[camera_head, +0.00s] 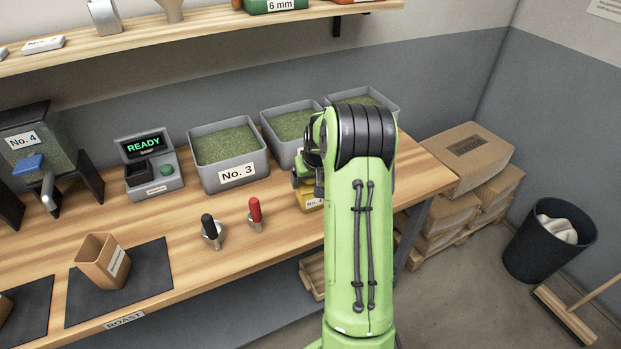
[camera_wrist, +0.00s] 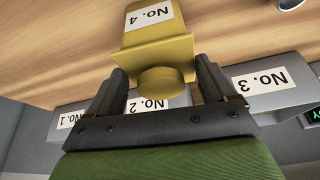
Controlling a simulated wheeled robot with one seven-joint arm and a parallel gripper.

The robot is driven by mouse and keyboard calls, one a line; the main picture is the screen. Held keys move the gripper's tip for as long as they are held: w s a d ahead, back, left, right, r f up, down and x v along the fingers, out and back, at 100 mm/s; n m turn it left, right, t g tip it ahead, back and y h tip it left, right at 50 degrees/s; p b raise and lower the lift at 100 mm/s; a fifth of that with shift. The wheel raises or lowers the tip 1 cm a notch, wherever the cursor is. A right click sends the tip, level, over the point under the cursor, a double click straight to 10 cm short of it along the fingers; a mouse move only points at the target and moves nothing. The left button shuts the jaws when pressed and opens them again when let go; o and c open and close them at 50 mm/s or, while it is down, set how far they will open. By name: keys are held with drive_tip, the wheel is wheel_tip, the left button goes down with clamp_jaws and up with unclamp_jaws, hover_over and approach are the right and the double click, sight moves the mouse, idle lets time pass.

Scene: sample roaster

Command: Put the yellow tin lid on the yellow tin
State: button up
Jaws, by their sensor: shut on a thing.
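The yellow tin (camera_wrist: 158,42), with a white No. 4 label, shows upside down in the wrist view, straight ahead of my gripper. In the head view the tin (camera_head: 308,204) stands on the bench, partly hidden by my arm. The yellow lid (camera_wrist: 166,82), with a round raised part, is between my fingers. My gripper (camera_wrist: 162,80) is shut on it, a finger at each side. The lid lines up closely with the tin's top; I cannot tell whether it is seated or slightly apart. My arm hides most of the gripper in the head view.
Grey bins of green beans, including No. 3 (camera_head: 230,158), stand behind the tin. Red-handled (camera_head: 255,213) and black-handled (camera_head: 210,230) tools stand to the left. A brown cup (camera_head: 101,262) sits on a dark mat. Cartons (camera_head: 468,157) are right of the bench.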

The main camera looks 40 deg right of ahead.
drive_tip(key=o, duration=0.9)
drive_tip(key=shift+c, duration=0.2)
drive_tip(key=p+v, duration=0.1)
drive_tip(key=v, duration=1.4)
drive_tip(key=shift+a+r+p, duration=0.15)
drive_tip(key=shift+r+p, duration=0.15)
drive_tip(key=shift+p, duration=0.1)
drive_tip(key=shift+s, duration=0.15)
drive_tip(key=s+a+r+n, duration=0.1)
drive_tip(key=s+a+r, duration=0.2)
drive_tip(key=a, duration=0.5)
drive_tip(key=s+a+r+n, duration=0.1)
drive_tip(key=s+a+r, duration=0.15)
drive_tip(key=a, duration=0.55)
drive_tip(key=s+a+n+t+y, duration=0.1)
drive_tip(key=s+a+n, duration=0.2)
drive_tip(key=s+a, duration=0.8)
drive_tip(key=s+f, duration=0.1)
drive_tip(key=s, duration=0.2)
drive_tip(key=shift+s+a+t+y, duration=0.25)
drive_tip(key=shift+t+y, duration=0.05)
drive_tip(key=shift+y, duration=0.1)
